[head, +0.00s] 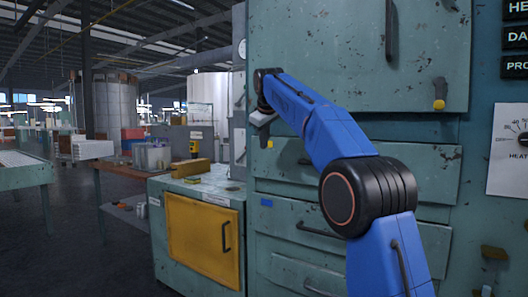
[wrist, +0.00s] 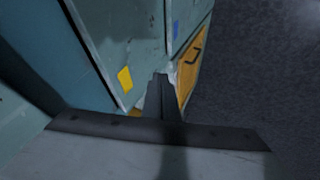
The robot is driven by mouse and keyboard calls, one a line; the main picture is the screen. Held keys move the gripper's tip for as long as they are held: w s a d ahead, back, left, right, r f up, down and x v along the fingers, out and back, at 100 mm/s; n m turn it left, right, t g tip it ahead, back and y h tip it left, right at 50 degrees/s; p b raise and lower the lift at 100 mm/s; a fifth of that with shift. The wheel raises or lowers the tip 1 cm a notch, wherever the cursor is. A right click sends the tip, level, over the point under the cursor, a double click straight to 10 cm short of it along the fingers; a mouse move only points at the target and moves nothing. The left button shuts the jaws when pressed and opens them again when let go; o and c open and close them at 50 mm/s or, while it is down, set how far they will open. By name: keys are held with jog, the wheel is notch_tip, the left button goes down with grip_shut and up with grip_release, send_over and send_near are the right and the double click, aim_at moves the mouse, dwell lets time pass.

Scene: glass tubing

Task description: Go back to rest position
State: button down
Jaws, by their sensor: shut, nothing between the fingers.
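My gripper (head: 262,119) is at the far end of my raised blue arm, in front of the tall teal cabinet, near its left edge. In the head view it is small and partly hidden by my wrist. In the wrist view my gripper (wrist: 160,80) shows as two dark fingers pressed together, with nothing held between them. The fingers point down past the cabinet front toward the floor.
The tall teal cabinet (head: 345,75) has a large door with a dark handle and several drawers below. A low cabinet (head: 172,187) with a yellow door (head: 201,240) stands left of it. A wooden workbench (head: 117,166) is further back. Dark floor (head: 90,270) is open at left.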

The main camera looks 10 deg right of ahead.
jog(key=s+d+f+m, duration=0.1)
jog(key=s+d+f, duration=0.15)
jog(key=s, duration=0.75)
jog(key=s+d+f+m+g, duration=0.1)
jog(key=s+f, duration=0.3)
jog(key=s, duration=0.5)
jog(key=s+d+f+m, duration=0.2)
jog(key=s+f, duration=0.2)
jog(key=s, duration=0.6)
jog(key=s+d+f+m+g, duration=0.1)
jog(key=s+d+f+m, duration=0.1)
jog(key=s+f, duration=2.7)
jog(key=shift+s+d+f+m+g+y, duration=0.2)
jog(key=shift+f+m+g+y, duration=0.15)
jog(key=shift+m, duration=0.55)
jog(key=shift+r, duration=0.1)
